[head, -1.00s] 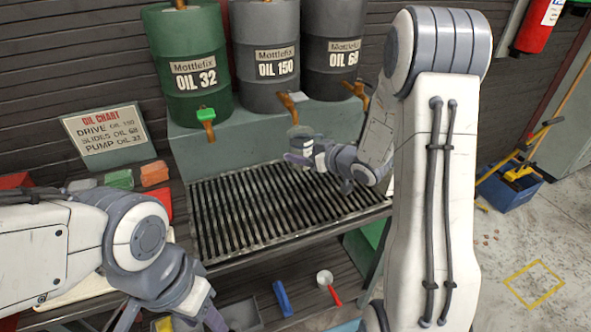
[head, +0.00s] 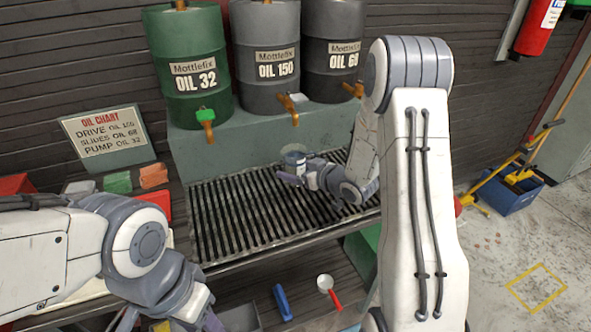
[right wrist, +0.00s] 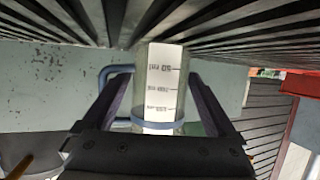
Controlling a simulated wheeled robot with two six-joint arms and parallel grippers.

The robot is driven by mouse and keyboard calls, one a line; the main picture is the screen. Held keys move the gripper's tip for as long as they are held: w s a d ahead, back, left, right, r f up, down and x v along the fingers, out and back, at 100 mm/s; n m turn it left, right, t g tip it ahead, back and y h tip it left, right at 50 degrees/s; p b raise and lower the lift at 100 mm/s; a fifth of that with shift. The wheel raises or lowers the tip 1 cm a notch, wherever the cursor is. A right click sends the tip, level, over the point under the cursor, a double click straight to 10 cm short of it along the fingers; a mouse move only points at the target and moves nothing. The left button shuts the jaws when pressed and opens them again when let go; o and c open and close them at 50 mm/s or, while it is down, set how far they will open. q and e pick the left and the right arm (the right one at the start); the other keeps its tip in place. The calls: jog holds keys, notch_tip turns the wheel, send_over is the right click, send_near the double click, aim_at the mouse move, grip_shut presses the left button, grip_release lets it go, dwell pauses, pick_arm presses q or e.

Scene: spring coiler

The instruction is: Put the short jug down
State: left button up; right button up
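The short jug (head: 293,158) is a small clear vessel with a blue band and handle, upright over the slatted drain grate (head: 232,222). In the right wrist view the jug (right wrist: 160,85) shows a white scale strip between my fingers. My right gripper (head: 290,178) is shut on it. In the right wrist view the jug's base end meets the grate bars; whether it touches or hangs just above them, I cannot tell. My left gripper (head: 170,322) is at the bottom edge of the head view, fingers apart, tips cut off by the frame.
Oil drums with taps (head: 187,65) stand on a grey-green ledge (head: 240,145) behind the grate. An oil chart (head: 108,138) leans at the left. A blue object (head: 283,302) and a red-handled scoop (head: 327,285) lie on the shelf below. Much of the grate is bare.

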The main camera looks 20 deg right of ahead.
jog(key=shift+r, duration=0.1)
